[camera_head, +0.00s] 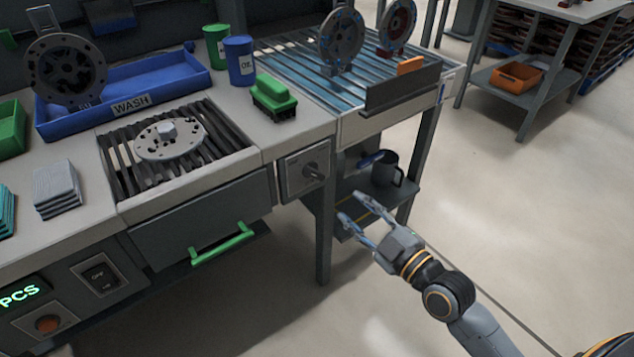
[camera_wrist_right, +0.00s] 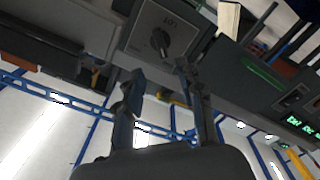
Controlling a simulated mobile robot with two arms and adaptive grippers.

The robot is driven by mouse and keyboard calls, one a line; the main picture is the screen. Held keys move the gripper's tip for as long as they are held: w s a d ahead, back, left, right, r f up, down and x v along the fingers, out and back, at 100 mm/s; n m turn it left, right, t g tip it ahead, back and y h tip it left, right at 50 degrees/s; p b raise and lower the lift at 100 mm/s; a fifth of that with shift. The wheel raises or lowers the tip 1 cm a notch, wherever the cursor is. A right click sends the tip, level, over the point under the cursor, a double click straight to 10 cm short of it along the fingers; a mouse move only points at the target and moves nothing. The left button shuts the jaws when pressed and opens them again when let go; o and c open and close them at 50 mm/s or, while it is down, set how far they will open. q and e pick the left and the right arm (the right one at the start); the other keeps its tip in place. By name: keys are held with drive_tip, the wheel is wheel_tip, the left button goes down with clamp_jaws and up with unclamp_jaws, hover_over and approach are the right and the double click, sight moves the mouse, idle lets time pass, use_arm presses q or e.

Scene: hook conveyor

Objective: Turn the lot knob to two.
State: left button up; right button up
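The lot knob (camera_head: 312,171) is a dark rotary knob on a grey square plate (camera_head: 294,180), on the counter front at the corner right of the drawer. In the right wrist view the knob (camera_wrist_right: 160,42) appears upside down under "LOT" lettering, ahead of the fingertips. My right gripper (camera_head: 346,203) is open and empty, below and right of the knob and apart from it. In the wrist view its two fingers (camera_wrist_right: 160,75) are spread, with the knob roughly in line with the gap. The number markings are too small to read. My left gripper is not in view.
The drawer's green handle (camera_head: 222,244) juts out left of the knob. A rocker switch (camera_head: 101,275) is at lower left. The floor in front is clear.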

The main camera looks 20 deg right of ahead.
sight(318, 177)
drive_tip(key=x, duration=1.1)
drive_tip(key=shift+f+b, duration=0.1)
drive_tip(key=shift+b, duration=0.25)
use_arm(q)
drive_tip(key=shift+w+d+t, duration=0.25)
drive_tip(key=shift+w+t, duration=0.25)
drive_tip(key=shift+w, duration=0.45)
use_arm(e)
drive_tip(key=shift+w+a, duration=0.15)
drive_tip(key=shift+w, duration=0.35)
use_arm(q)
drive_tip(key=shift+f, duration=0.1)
use_arm(e)
clamp_jaws()
